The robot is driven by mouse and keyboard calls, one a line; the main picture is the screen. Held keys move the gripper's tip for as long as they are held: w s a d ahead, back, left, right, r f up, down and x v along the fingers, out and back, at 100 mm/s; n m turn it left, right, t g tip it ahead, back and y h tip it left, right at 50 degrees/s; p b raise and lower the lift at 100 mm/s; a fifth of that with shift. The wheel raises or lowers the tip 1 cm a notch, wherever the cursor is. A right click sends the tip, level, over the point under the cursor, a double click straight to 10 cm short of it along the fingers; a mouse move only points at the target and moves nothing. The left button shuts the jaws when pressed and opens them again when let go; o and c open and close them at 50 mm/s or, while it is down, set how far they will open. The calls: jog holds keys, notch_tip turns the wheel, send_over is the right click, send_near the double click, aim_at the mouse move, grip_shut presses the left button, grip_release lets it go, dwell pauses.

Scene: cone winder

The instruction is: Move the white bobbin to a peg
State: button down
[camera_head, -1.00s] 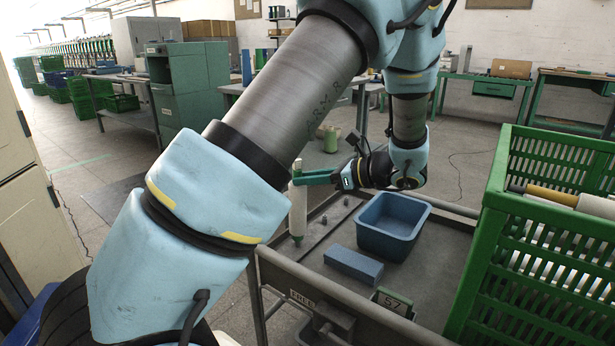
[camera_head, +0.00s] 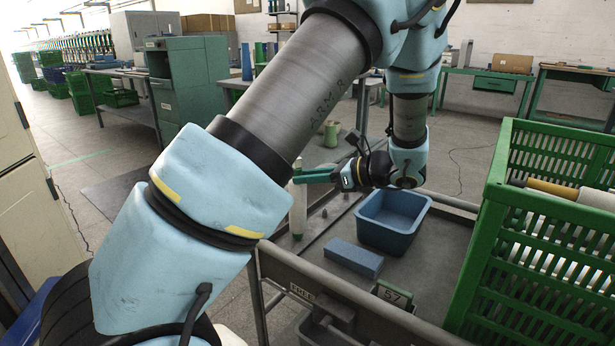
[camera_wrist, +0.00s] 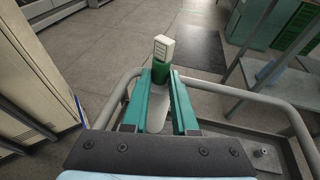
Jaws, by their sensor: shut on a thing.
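My gripper (camera_head: 299,177) is shut on the white bobbin (camera_head: 298,210), which hangs upright below the fingers at the far left corner of the grey trolley. In the wrist view the bobbin (camera_wrist: 157,117) lies between the two green fingers of my gripper (camera_wrist: 161,95), with a green band and a white end piece beyond it. A small grey peg (camera_head: 325,213) stands on the trolley right of the bobbin, with another peg (camera_head: 346,196) farther back. A peg also shows in the wrist view (camera_wrist: 261,154). I cannot tell whether the bobbin's lower end touches anything.
A green slatted crate (camera_head: 480,262) with bobbins stands at right. The trolley's rail (camera_head: 330,300) runs along the near side.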

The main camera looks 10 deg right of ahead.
jog(key=shift+f, duration=0.5)
jog(key=c, duration=0.6)
grip_release()
jog(key=shift+d, duration=0.1)
jog(key=v, duration=1)
jog(key=shift+s+d+r+p, duration=0.1)
jog(key=shift+s+d+p, duration=0.1)
jog(key=shift+s+p, duration=0.1)
